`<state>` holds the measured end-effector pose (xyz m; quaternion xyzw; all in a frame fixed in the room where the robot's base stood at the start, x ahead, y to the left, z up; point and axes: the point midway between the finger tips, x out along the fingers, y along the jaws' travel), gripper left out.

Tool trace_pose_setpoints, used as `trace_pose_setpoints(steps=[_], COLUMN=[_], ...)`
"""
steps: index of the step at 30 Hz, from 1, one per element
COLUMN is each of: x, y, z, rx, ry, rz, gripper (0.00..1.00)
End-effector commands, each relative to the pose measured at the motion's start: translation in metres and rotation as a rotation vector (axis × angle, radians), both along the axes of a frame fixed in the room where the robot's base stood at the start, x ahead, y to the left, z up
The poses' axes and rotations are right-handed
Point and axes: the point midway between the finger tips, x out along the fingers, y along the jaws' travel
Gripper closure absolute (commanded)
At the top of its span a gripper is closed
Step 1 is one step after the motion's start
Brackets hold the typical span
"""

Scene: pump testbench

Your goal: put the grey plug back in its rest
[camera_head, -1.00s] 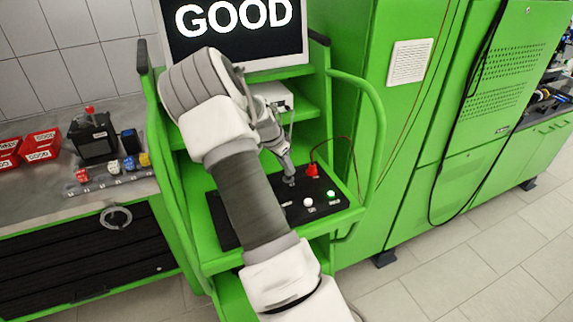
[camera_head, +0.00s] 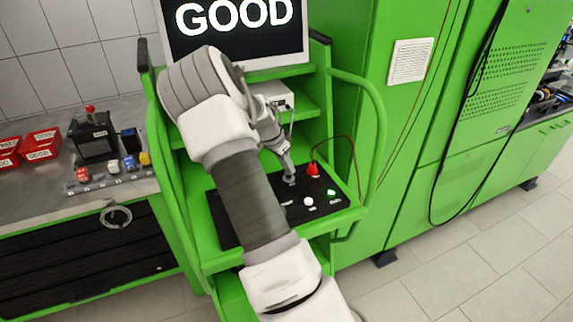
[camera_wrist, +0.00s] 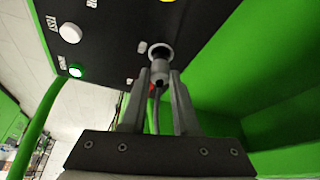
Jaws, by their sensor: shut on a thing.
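The grey plug (camera_wrist: 159,68) shows in the wrist view between the two fingers of my gripper (camera_wrist: 160,82), which is shut on it. A thin grey cable hangs from the plug between the fingers. The plug's front end is at a light grey ring (camera_wrist: 160,51) on the black panel (camera_wrist: 115,38); I cannot tell how deep it sits in the ring. In the head view my gripper (camera_head: 290,178) points down at the back part of the black panel (camera_head: 330,206), and the plug is too small there to make out.
A red plug with a red cable (camera_head: 313,169) stands right of my gripper. A white button (camera_head: 308,201) and a lit green button (camera_head: 331,193) are in front. Green rails flank the panel. The screen (camera_head: 238,30) reads GOOD. A workbench with red boxes (camera_head: 40,146) is at left.

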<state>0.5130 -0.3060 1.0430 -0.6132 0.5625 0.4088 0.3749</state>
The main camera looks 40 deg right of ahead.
Motion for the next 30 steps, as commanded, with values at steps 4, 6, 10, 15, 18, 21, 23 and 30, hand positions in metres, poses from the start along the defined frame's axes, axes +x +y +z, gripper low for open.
trace_pose_setpoints(steps=[4,6,10,15,18,21,23,30], x=[0.0003,0.0004,0.0003,0.0003,0.0003,0.0003,0.0003,0.0002], y=[0.0,0.0,0.0,0.0,0.0,0.0001,0.0,0.0001], z=[-0.0005,-0.0004,0.0002,0.0001,-0.0008,-0.0025,-0.0037,-0.0082], rx=[0.0,0.0,0.0,0.0,0.0,0.0,0.0,0.0], ry=[-0.001,-0.001,-0.001,-0.001,0.0,0.0,0.0,0.0], rz=[0.0,0.0,0.0,0.0,0.0,0.0,0.0,0.0], gripper=[1.0,1.0,1.0,1.0,1.0,1.0,1.0,1.0])
